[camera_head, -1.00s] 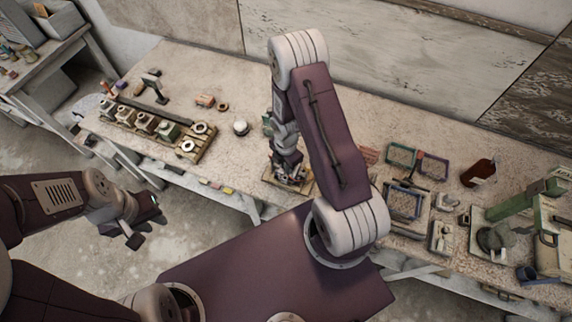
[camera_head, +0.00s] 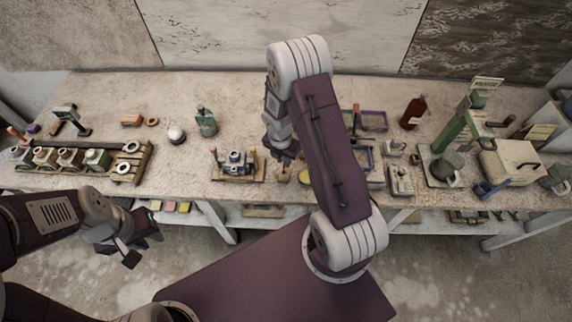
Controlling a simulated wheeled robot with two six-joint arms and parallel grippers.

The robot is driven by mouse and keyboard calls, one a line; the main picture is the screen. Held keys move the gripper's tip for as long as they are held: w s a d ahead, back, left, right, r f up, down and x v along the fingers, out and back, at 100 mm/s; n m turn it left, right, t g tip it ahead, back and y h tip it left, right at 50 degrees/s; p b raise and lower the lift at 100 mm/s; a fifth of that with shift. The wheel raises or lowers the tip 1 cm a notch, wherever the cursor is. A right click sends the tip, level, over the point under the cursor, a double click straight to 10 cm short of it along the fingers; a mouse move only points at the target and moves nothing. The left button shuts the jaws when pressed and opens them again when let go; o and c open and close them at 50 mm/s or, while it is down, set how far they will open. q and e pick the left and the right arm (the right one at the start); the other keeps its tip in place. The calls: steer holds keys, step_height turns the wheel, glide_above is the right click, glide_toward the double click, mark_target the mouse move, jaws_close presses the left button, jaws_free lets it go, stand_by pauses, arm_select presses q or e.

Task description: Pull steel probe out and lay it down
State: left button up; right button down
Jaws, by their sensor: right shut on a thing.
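My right gripper (camera_head: 283,152) points down over the bench, to the right of a small blue-grey fixture (camera_head: 236,160) on a wooden board (camera_head: 250,177). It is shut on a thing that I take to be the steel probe. The probe is too small and hidden by the jaws to make out. A small tan piece (camera_head: 284,175) shows just below the jaws; I cannot tell whether they touch. My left gripper (camera_head: 142,246) is empty, its fingers apart, in front of the bench at the lower left.
The bench (camera_head: 195,98) is clear along its back. A white sphere (camera_head: 176,134) and green bottle (camera_head: 206,122) stand left of the fixture. A wooden rack (camera_head: 141,168) is at far left. Frames, a brown bottle (camera_head: 413,112) and a green stand (camera_head: 452,125) crowd the right.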

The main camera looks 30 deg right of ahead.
steer(key=shift+w+a, duration=0.1)
steer(key=shift+w, duration=0.15)
steer(key=shift+s+r+p, duration=0.2)
steer(key=shift+s+p, duration=0.05)
steer(key=shift+p, duration=0.1)
step_height(320, 180, down, 5)
steer(key=b, duration=0.4)
steer(key=shift+w+f, duration=0.15)
steer(key=shift+f, duration=0.4)
steer(key=shift+r, duration=0.1)
steer(key=shift+p, duration=0.35)
steer(key=shift+f+b, duration=0.35)
stand_by(0.6)
